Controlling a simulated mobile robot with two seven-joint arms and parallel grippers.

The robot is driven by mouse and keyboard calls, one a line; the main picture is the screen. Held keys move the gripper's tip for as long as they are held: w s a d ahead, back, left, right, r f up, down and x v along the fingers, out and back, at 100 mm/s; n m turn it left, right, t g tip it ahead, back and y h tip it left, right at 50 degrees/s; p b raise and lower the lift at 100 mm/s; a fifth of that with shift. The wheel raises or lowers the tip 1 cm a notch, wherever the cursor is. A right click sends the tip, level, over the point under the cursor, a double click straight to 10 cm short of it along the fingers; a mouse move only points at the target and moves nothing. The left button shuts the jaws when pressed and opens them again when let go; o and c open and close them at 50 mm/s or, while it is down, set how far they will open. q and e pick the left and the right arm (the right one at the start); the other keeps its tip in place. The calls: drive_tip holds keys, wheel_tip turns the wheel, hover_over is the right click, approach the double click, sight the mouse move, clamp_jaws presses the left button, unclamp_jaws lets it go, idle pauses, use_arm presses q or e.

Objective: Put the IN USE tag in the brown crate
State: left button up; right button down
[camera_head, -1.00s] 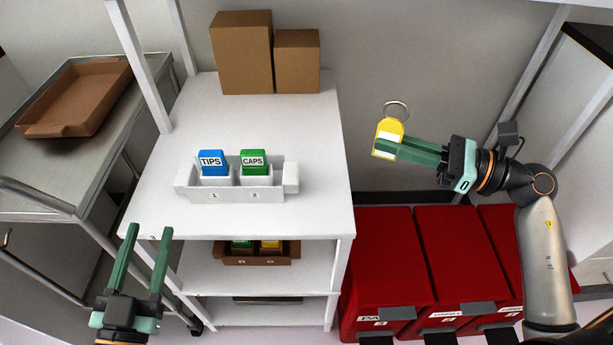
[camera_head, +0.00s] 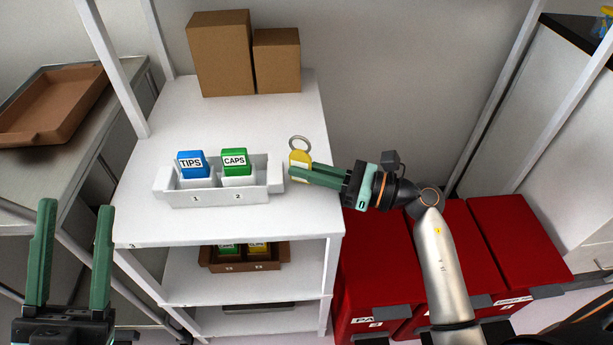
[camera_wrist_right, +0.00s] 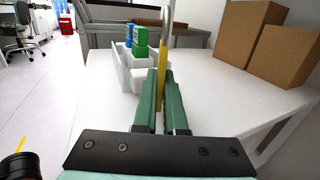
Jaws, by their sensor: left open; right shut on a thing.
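The yellow tag (camera_head: 300,159) has a metal ring at its top. My right gripper (camera_head: 298,174) is shut on it, above the right part of the white shelf's top, just right of the white two-slot holder. The tag shows edge-on in the right wrist view (camera_wrist_right: 162,70); its lettering cannot be read. An open, seemingly empty brown crate (camera_head: 85,107) is on the grey cart at far left. A smaller brown crate (camera_head: 222,266) with green and yellow blocks is on the shelf below the top. My left gripper (camera_head: 75,207) is open and empty at lower left.
The white holder (camera_head: 218,195) carries a blue TIPS block (camera_head: 192,164) and a green CAPS block (camera_head: 236,161). Two cardboard boxes (camera_head: 222,55) stand at the back of the shelf top. A shelf post (camera_head: 110,65) stands between shelf and cart. Red bins (camera_head: 445,250) are at right.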

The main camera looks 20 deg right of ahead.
drive_tip(key=shift+f, duration=0.7)
drive_tip(key=shift+f+b, duration=0.25)
drive_tip(key=shift+b, duration=0.1)
drive_tip(key=c, duration=1)
unclamp_jaws()
drive_tip(key=shift+r, duration=0.1)
drive_tip(key=shift+r, duration=0.15)
